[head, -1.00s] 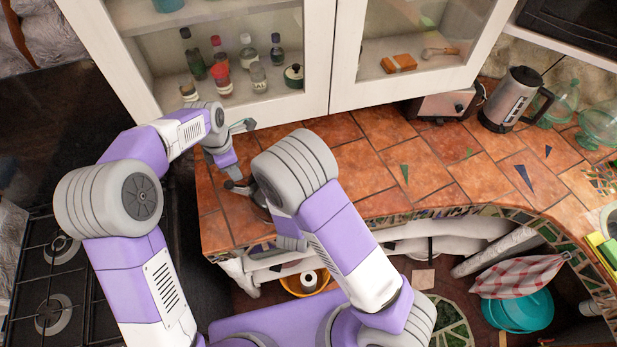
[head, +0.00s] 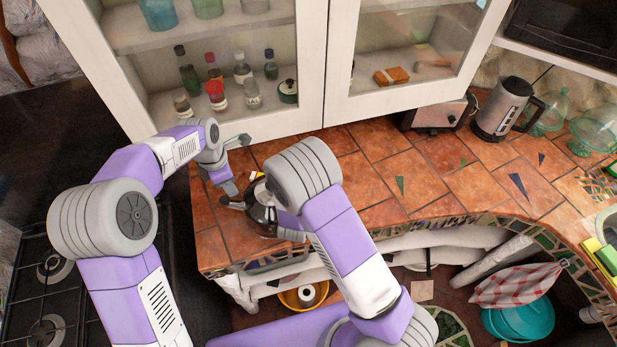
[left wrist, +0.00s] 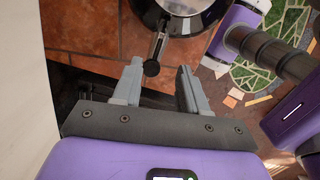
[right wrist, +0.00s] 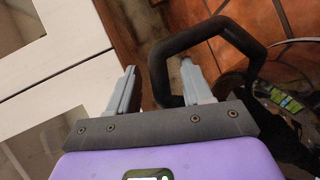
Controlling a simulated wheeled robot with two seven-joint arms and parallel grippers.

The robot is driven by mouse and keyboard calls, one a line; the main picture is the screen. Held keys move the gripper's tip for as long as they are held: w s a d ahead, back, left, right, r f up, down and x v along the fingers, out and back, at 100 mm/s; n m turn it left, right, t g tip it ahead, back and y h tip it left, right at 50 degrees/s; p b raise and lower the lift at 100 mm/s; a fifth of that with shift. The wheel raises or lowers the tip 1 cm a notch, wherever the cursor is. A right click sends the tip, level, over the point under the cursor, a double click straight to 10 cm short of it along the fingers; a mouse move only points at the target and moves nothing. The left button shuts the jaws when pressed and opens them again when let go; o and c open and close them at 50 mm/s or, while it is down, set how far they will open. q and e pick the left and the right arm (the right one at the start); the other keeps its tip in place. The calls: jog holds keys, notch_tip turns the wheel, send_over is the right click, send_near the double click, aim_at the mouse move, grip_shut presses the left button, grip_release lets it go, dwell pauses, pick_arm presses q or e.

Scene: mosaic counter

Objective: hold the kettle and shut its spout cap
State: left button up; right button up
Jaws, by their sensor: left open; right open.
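The kettle (head: 262,213) is dark and shiny and stands on the tiled counter, partly hidden by my right arm. In the left wrist view its rounded body (left wrist: 185,22) is at the top, and a thin spout-cap lever (left wrist: 157,47) with a black knob points between my fingers. My left gripper (left wrist: 160,75) is open beside the spout side, not closed on the lever. In the right wrist view the black handle (right wrist: 225,28) loops past my open right gripper (right wrist: 158,72), one limb lying between the fingers. I cannot tell the cap's angle.
A white glass-fronted cabinet (head: 322,70) stands close behind the kettle. A toaster (head: 440,114) and a steel jug (head: 503,108) are farther right. The counter (head: 400,178) between is mostly clear. A black stove (head: 35,265) lies left.

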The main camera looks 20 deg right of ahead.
jog(key=shift+c, duration=0.3)
grip_shut()
dwell(1.0)
pick_arm(q)
jog(key=c, duration=0.7)
jog(key=shift+w+d+r+m+y, duration=0.1)
jog(key=shift+d+r+m+y, duration=0.25)
jog(key=shift+r, duration=0.2)
grip_shut()
pick_arm(e)
jog(key=shift+a, duration=0.1)
pick_arm(q)
notch_tip(320, 180, up, 7)
jog(key=d+m+y, duration=0.1)
jog(key=y, duration=0.3)
jog(key=shift+d+f+g+y, duration=0.2)
jog(key=shift+g+y, duration=0.1)
jog(key=shift+y, duration=0.05)
